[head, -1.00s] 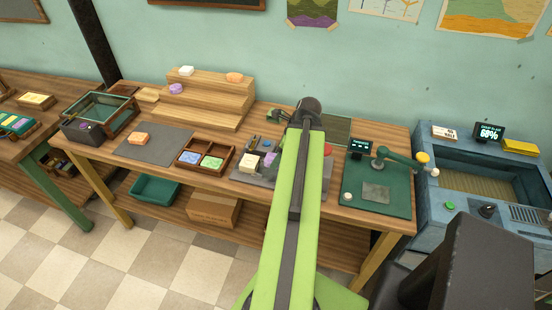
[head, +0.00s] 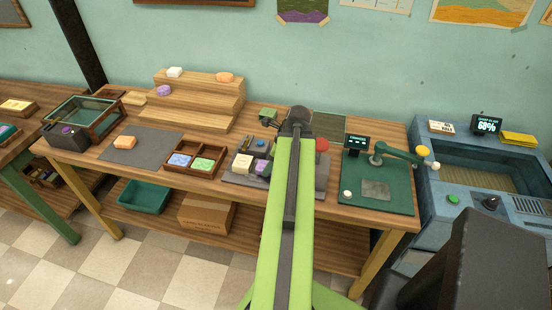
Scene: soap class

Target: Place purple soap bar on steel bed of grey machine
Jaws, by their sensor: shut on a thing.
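The grey machine (head: 232,179) stands on the middle table, with its middle and right side largely behind my arm. Its red knob (head: 322,145) shows to the right of the arm. A purple soap bar (head: 262,167) is at the left part of the machine, beside a white block (head: 243,163). My gripper (head: 266,159) is mostly hidden by my own green arm and is shut on this purple bar. I cannot tell whether the bar touches the steel bed. Another purple soap (head: 163,90) lies on the wooden steps.
To the right stand a green press (head: 376,205) and a blue sink unit (head: 450,190). The wooden steps (head: 205,118) rise behind.

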